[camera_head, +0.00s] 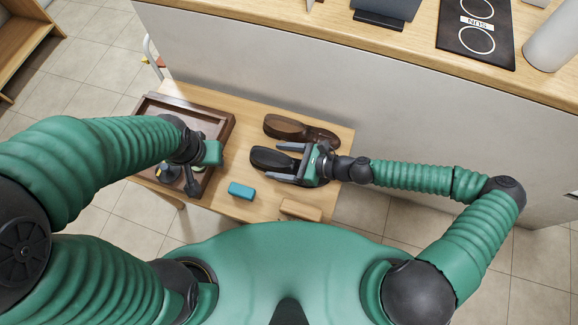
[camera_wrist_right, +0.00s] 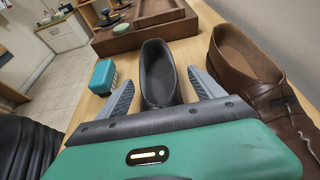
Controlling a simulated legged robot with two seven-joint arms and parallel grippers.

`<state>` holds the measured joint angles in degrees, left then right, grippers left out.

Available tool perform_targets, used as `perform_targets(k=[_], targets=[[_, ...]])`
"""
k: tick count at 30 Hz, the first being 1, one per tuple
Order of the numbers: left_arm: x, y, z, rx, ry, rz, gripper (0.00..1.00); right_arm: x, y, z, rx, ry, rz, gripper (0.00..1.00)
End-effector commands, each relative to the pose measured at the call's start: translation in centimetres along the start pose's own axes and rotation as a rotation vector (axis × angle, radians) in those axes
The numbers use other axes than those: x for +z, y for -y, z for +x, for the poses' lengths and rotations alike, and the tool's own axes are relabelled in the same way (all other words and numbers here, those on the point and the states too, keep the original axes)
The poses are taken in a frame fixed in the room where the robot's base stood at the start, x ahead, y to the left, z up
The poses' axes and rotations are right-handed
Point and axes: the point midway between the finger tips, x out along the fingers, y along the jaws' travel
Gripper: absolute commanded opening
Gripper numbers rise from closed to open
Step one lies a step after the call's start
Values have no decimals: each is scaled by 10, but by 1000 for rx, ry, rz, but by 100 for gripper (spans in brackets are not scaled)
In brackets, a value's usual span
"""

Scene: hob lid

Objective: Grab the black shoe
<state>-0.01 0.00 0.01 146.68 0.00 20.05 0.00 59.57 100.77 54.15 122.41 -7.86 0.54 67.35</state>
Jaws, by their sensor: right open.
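The black shoe (camera_head: 266,160) lies on the wooden table, its toe end under my right gripper (camera_head: 279,162). My right gripper is open, with one finger on each side of the shoe. In the right wrist view the black shoe (camera_wrist_right: 158,72) stands between the two spread grey fingers (camera_wrist_right: 161,88), with gaps visible beside it. The gripper's body hides the near end of the shoe. My left gripper (camera_head: 208,157) is over the brown tray; its fingers are not clear.
A brown shoe (camera_head: 300,130) lies close beside the black one. A teal block (camera_head: 241,190) and a wooden block (camera_head: 301,209) lie near the table's front edge. The brown tray (camera_head: 222,122) holds small items. A counter with a hob (camera_head: 476,22) stands behind.

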Motion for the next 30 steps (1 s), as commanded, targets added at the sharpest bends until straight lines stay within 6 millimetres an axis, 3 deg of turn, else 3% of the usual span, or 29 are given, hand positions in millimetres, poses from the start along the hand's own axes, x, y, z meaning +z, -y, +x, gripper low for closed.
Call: perform_targets(k=[6,23,30], targets=[[0,0,0,0,0,0,36,0,0,1,-1,0,-1,76],[0,0,0,0,0,0,36,0,0,1,-1,-1,-1,3],[0,0,-1,0,0,0,36,2,0,0,-1,0,-2,1]])
